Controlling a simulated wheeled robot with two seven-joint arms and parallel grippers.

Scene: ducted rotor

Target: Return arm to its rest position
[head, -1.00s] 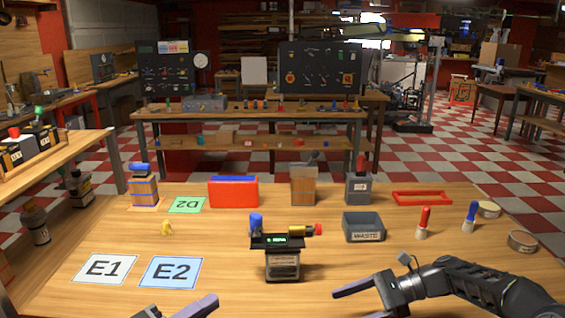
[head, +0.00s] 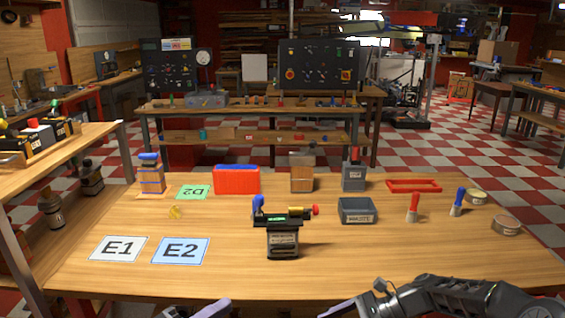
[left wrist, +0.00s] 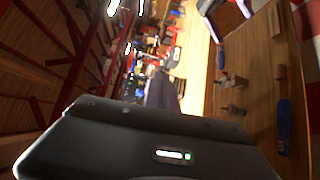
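My left gripper (head: 196,311) shows only at the bottom edge of the head view, in front of the table. Two finger parts show apart with nothing between them. The rest of it is cut off. My right arm comes in from the lower right. One finger of my right gripper (head: 340,308) shows at the bottom edge and its other finger is out of frame. Both grippers are clear of the objects. The left wrist view shows a dark housing with a small light in front and the room turned sideways.
The wooden table (head: 360,262) holds a device with a blue and a red end (head: 283,240), a waste bin (head: 357,211), and cards E1 (head: 119,249) and E2 (head: 180,251). A red box (head: 237,181) stands behind. The front of the table is clear.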

